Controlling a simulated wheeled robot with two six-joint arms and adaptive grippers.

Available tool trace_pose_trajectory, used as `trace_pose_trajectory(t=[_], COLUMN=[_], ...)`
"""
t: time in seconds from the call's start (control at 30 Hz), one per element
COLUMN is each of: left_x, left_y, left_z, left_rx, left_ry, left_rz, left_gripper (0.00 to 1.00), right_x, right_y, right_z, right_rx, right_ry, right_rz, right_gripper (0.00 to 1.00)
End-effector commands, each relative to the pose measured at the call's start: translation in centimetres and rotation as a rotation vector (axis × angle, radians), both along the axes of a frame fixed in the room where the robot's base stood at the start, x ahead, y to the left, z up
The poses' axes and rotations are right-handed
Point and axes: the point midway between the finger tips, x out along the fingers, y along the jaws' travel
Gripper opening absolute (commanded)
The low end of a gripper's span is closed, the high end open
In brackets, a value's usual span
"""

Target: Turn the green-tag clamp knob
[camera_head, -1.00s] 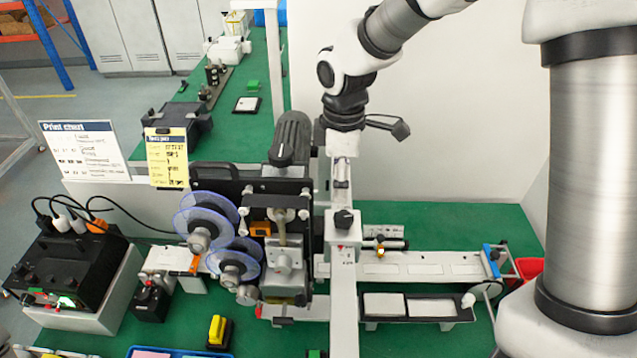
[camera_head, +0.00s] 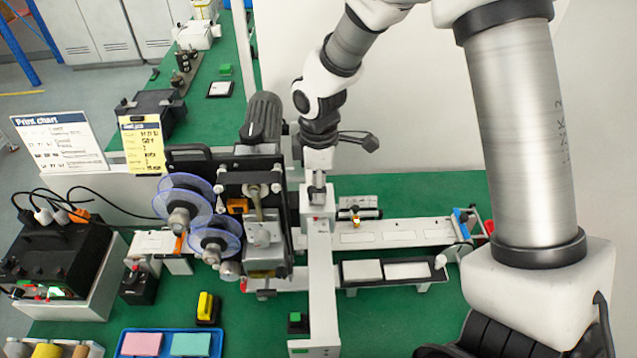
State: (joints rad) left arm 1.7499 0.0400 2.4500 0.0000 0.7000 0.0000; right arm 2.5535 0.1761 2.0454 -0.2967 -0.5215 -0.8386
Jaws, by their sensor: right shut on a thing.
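My right gripper (camera_head: 317,188) points down at the top of the white upright post (camera_head: 319,255) beside the labelling machine (camera_head: 255,205). It is shut on the black clamp knob at the post's top, which the fingers hide almost entirely. I cannot make out a green tag on this knob. My left gripper is not in view.
A rail (camera_head: 400,233) and a tray with white cards (camera_head: 362,270) lie right of the post. Left are clear blue-rimmed reels (camera_head: 183,200), a black power box (camera_head: 58,258) and a yellow switch (camera_head: 206,307). A green button (camera_head: 297,320) stands near the post's foot.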

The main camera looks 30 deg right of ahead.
Motion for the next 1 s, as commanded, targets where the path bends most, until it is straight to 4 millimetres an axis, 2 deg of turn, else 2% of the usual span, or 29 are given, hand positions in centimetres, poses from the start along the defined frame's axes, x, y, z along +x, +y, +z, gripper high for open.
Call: trace_pose_trajectory(t=[0.33,0.53,1.0], left_x=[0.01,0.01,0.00], left_y=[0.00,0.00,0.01], left_z=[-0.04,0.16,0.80], left_rx=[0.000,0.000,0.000], left_ry=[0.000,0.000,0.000], left_rz=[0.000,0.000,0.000], left_gripper=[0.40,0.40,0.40], right_x=[0.04,0.03,-0.03], right_y=[0.02,0.03,0.10], right_z=[-0.20,-0.19,-0.22], right_rx=[0.001,0.000,0.001], right_ry=[-0.001,0.000,-0.001], right_rz=[-0.016,-0.083,-0.461], right_gripper=[0.05,0.05,0.05])
